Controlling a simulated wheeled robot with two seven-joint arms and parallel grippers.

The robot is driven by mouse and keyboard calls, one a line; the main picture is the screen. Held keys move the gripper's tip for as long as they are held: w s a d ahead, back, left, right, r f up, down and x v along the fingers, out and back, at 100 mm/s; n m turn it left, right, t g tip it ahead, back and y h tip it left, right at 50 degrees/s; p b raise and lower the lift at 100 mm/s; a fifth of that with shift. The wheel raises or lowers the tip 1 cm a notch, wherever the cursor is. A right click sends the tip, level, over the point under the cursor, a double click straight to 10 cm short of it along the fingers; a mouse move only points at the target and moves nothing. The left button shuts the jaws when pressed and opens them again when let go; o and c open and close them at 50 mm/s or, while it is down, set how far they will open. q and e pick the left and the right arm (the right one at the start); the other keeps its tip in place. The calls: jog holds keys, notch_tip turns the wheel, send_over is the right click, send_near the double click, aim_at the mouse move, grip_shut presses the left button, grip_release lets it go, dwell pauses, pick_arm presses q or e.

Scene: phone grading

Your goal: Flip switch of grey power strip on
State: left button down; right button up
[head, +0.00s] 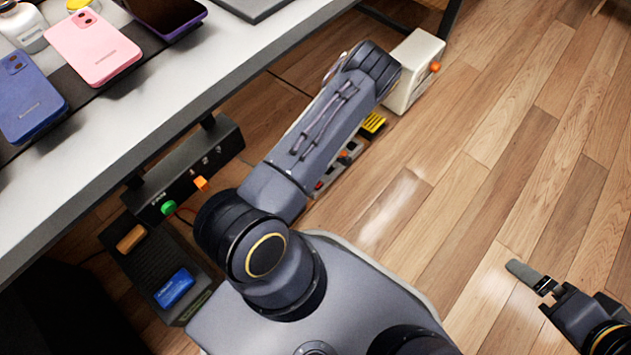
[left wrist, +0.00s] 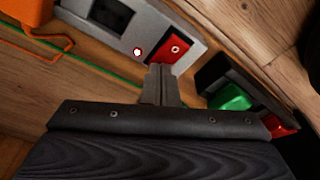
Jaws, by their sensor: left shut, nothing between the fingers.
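In the left wrist view, the grey power strip (left wrist: 190,18) lies across the top, with a dark socket recess. Its red rocker switch (left wrist: 174,52) bears a small white ring mark. A small round red light or button (left wrist: 138,51) sits left of the switch. My left gripper (left wrist: 160,68) is shut and empty, its tips at the switch's lower left edge; I cannot tell whether they touch it. In the head view my left arm hides this gripper and much of a grey strip (head: 331,174) on the floor. My right gripper (head: 534,278) is apart at lower right, its opening unclear.
A black strip with green (left wrist: 232,97) and red (left wrist: 279,125) switches lies close right of my left gripper. A white box with an orange knob (head: 435,67) stands beyond my left arm. The table (head: 190,95) with phones overhangs at left. Floor at right is clear.

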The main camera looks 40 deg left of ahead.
pick_arm(q)
notch_tip(320, 180, up, 7)
jog(key=p, duration=0.5)
dwell(0.7)
